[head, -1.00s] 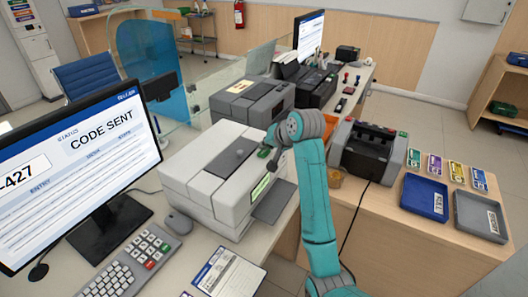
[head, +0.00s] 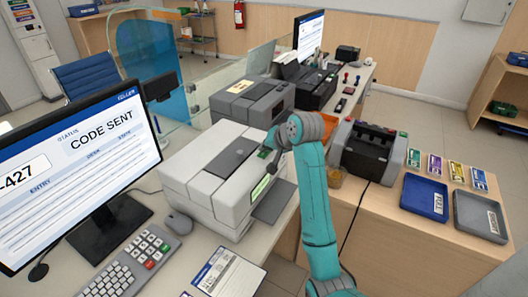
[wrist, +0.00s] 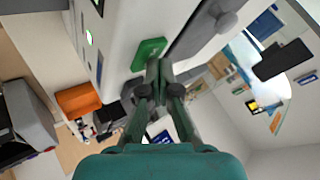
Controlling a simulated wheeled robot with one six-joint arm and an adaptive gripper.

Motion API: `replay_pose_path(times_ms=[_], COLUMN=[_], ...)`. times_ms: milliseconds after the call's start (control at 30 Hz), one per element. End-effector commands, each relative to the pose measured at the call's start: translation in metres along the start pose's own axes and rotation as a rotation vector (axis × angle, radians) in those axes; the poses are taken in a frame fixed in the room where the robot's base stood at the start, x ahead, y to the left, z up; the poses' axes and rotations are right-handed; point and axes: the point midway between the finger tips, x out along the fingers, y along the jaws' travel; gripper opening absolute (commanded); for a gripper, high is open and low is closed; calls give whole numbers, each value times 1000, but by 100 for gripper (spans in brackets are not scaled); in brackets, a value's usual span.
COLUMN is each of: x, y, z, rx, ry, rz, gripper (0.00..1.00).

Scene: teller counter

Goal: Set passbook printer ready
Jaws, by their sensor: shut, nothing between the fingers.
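The pale grey printer (head: 205,190) stands on the counter in the middle of the head view, with a dark panel (head: 232,157) on top and a lit green display (head: 261,187) on its front. A green key (head: 264,153) sits on its top near the right corner; the key (wrist: 148,52) also shows in the wrist view. My gripper (wrist: 159,66) is shut and empty, its tips right beside the green key. Whether they touch it I cannot tell. In the head view my gripper is mostly hidden behind my wrist.
A monitor (head: 85,150) reading CODE SENT, a keypad (head: 140,262) and a mouse (head: 177,221) stand left of the printer. A darker machine (head: 252,103) is behind it. A counting machine (head: 368,152) and blue tray (head: 425,198) are to the right.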

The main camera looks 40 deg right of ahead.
Motion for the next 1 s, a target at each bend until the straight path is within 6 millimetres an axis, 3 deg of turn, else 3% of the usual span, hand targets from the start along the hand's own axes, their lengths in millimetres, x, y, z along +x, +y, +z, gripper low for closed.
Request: replay_pose_path(times_ms=[1000], x=[-13], y=[-10], z=[-10], rx=[0], ry=[0], rz=[0], gripper=[0])
